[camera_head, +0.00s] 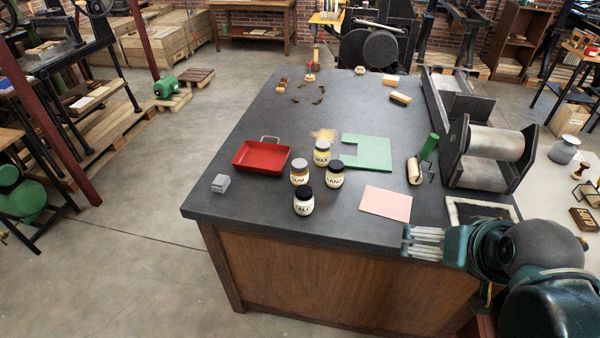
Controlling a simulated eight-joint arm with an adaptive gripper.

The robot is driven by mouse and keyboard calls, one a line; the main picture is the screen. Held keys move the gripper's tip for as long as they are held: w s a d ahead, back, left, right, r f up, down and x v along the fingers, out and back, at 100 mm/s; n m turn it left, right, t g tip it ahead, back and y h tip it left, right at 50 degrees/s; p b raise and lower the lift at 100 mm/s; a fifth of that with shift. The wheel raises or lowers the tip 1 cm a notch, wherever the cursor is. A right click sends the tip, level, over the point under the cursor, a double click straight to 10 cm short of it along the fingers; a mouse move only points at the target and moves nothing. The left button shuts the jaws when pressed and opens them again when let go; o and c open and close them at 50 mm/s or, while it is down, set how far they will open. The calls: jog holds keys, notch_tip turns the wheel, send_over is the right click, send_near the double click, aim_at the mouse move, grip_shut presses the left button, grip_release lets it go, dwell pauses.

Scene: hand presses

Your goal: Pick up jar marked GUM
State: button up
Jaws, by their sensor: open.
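The jar marked GUM (299,173) stands upright on the dark table. It has a grey-brown lid and a pale label, the left side of which is partly turned away. The WAX jar (322,153) stands behind it to the right, the SAND jar (334,175) to its right with a dark lid, and the TALC jar (304,202) in front with a black lid. My gripper (408,243) is at the table's front edge on the right, well apart from the jars. It is open, with nothing seen between its fingers.
A red tray (261,157) lies just left of the GUM jar, and a grey block (220,183) sits near the table's left edge. The table (260,215) is clear front left.

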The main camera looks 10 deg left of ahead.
dwell(0.3)
jog(key=c, duration=1.5)
